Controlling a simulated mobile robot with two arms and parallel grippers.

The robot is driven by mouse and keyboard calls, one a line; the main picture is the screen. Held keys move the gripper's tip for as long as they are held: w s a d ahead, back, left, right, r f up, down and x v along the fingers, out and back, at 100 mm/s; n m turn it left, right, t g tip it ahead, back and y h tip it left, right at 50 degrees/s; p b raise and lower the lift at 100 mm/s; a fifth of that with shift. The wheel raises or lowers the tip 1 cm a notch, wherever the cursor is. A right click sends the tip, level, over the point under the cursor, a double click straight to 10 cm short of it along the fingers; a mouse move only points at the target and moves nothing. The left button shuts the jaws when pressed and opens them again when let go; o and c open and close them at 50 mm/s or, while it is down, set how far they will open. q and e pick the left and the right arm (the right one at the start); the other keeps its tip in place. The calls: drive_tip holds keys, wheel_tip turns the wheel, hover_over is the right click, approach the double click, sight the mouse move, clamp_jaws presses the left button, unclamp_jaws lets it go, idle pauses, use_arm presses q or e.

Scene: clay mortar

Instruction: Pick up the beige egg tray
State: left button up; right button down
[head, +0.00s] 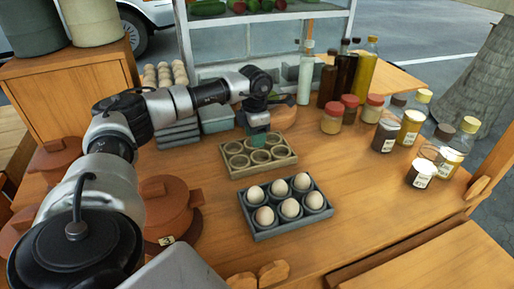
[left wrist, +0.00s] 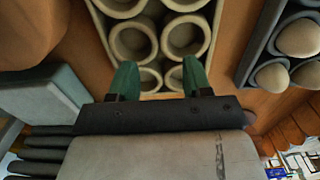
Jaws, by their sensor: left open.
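The beige egg tray (head: 236,173) lies on the wooden table, with several empty round cups. It also shows in the left wrist view (left wrist: 149,41), straight ahead of the fingers. My left gripper (head: 257,137) is above the tray's far edge, pointing down. In the left wrist view its two green fingers (left wrist: 155,80) are apart with nothing between them, and they overlap the near row of cups. I cannot tell whether they touch the tray. My right gripper is not in view.
A grey egg tray (head: 269,234) holding several eggs sits just in front. Red-brown clay pots (head: 167,207) stand at the left, under my left arm. Bottles and jars (head: 385,134) stand at the right. A glass case (head: 250,40) is behind. The table's front right is clear.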

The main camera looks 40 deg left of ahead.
sight(257, 153)
use_arm(q)
drive_tip(key=f, duration=0.5)
drive_tip(key=shift+w+f, duration=0.15)
drive_tip(key=shift+w, duration=0.15)
drive_tip(key=shift+d, duration=0.1)
clamp_jaws()
